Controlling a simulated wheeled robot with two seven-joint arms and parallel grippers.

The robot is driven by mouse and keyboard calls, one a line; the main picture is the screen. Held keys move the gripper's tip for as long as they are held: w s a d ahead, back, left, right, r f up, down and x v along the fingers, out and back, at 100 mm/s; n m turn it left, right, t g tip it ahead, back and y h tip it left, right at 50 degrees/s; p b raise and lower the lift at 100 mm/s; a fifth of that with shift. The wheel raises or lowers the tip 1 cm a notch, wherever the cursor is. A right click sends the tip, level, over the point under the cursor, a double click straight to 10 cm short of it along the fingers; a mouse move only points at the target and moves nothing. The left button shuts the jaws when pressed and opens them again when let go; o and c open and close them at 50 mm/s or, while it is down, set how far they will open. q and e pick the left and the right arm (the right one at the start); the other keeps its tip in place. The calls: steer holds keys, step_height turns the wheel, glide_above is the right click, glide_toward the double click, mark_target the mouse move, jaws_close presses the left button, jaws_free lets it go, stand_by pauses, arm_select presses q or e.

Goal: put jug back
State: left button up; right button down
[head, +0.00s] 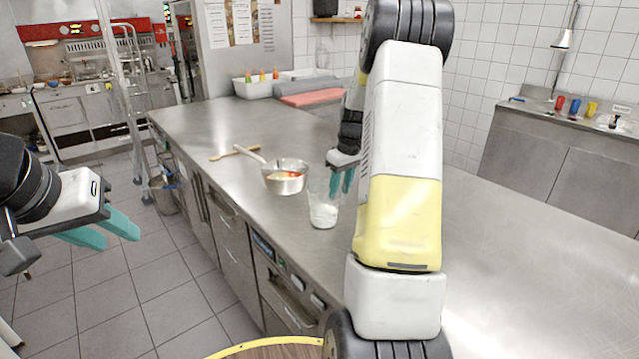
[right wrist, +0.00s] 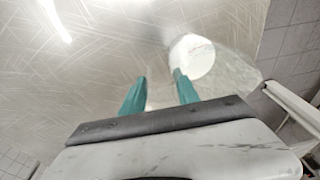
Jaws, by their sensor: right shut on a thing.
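The clear jug (head: 322,212) stands on the steel counter, near its front edge, with something whitish at its bottom. In the right wrist view the jug (right wrist: 228,72) shows as a clear shape with a round white patch, beyond the right-hand finger. My right gripper (head: 342,181) is at the jug's far right side, partly hidden by my arm. Its teal fingers (right wrist: 160,93) are closed on the jug, with a small gap between them; which part they grip is hard to see. My left gripper (head: 108,230) is open and empty over the floor at the left.
A metal pot (head: 285,184) with food stands just left of the jug. A wooden utensil (head: 232,154) lies behind it. A white bin with bottles (head: 256,87) and trays (head: 310,97) stand at the back. The counter's right part (head: 520,250) is clear. A round wooden top (head: 275,351) is at the bottom.

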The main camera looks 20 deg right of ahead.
steer(key=shift+f, duration=0.1)
steer(key=c, duration=0.9)
jaws_free()
step_height(320, 180, up, 12)
steer(key=s, duration=0.2)
steer(key=s+a+r+m+t, duration=0.1)
steer(key=s+a+r, duration=0.4)
steer(key=a+r, duration=0.1)
steer(key=s+a+m+t, duration=0.1)
steer(key=s+a+t, duration=0.1)
steer(key=s+a, duration=0.5)
steer(key=s+a+m+t+y, duration=0.1)
steer(key=s+a, duration=0.5)
steer(key=s, duration=0.7)
steer(key=shift+s+a+m+t, duration=0.3)
steer(key=shift+s+a+t, duration=0.05)
steer(key=shift+a+t, duration=0.05)
